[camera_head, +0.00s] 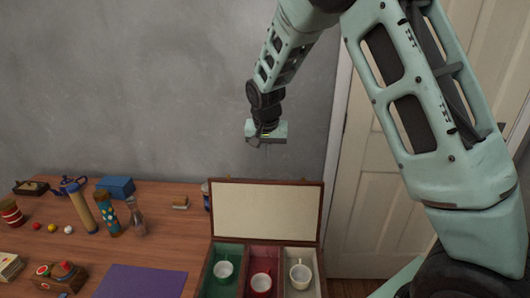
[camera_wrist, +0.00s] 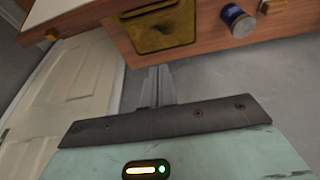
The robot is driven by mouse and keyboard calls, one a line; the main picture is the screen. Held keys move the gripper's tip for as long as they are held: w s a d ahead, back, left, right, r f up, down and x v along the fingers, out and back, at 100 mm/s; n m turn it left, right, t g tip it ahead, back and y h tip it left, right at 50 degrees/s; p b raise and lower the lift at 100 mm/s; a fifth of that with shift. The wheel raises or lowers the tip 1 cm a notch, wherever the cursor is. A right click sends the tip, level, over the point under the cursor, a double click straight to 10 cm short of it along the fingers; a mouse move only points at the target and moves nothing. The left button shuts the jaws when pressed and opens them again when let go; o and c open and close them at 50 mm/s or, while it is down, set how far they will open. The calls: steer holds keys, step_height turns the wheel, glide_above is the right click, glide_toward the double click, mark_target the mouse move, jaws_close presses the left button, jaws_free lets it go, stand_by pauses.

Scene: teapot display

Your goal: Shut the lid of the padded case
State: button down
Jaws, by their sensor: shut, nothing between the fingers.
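The padded case (camera_head: 208,275) stands open on the table's right part in the head view. Its lid (camera_head: 265,211) stands raised at the back, its cream lining facing the camera.
A blue can (camera_wrist: 238,20) is near the wooden edge in the wrist view. A door (camera_head: 375,210) is at the right.

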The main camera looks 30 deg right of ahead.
step_height(320, 180, down, 7)
steer(key=s+a+p, duration=0.1)
steer(key=p, duration=0.2)
steer(key=shift+s, duration=0.3)
steer(key=shift+a+r, duration=0.1)
steer(key=shift+a, duration=0.1)
